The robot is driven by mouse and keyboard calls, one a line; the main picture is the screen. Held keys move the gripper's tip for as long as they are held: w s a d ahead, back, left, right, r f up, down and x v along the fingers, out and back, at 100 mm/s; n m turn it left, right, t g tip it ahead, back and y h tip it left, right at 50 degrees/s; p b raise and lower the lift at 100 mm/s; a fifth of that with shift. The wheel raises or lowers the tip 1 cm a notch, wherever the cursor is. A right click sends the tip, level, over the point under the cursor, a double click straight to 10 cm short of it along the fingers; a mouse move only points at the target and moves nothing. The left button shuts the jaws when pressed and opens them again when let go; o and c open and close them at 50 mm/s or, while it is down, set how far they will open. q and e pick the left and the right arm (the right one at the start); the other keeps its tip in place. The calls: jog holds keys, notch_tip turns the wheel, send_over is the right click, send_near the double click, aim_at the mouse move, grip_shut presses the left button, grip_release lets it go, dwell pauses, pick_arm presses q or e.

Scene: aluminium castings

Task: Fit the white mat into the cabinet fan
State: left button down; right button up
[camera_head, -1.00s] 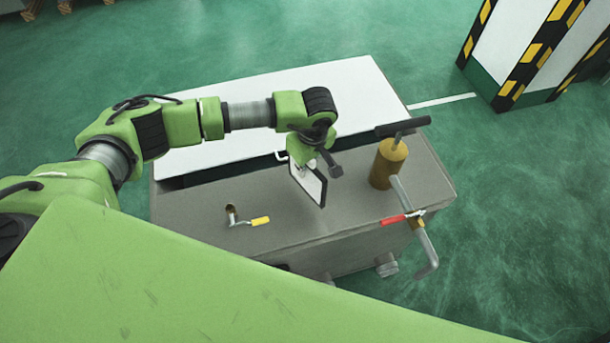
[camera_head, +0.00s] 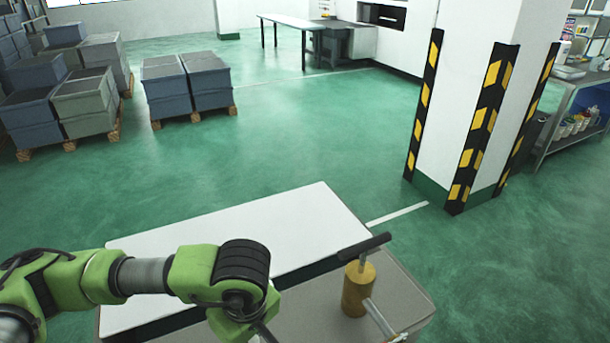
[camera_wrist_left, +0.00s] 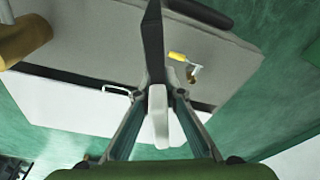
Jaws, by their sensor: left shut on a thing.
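In the head view only my left wrist shows; the fingers and mat are below the picture edge. I cannot make out a cabinet fan. My right gripper is not in view.
A brass cylinder with a black-handled lever (camera_head: 358,288) stands on the tank's right side. A yellow-handled valve (camera_wrist_left: 180,57) is near the mat. A striped pillar (camera_head: 470,110) stands right; stacked crates (camera_head: 185,85) stand far left. Green floor between is clear.

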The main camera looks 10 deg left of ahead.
pick_arm(q)
jog(key=w+a+r+m, duration=0.1)
jog(key=w+r+m, duration=0.1)
jog(key=r+m, duration=0.3)
jog(key=w+a+r+m+h, duration=0.1)
jog(key=w+a+r+m, duration=0.1)
jog(key=r+m, duration=0.4)
jog(key=shift+a+r+t+h, duration=0.2)
jog(key=shift+r+t+h, duration=0.15)
jog(key=shift+r, duration=0.5)
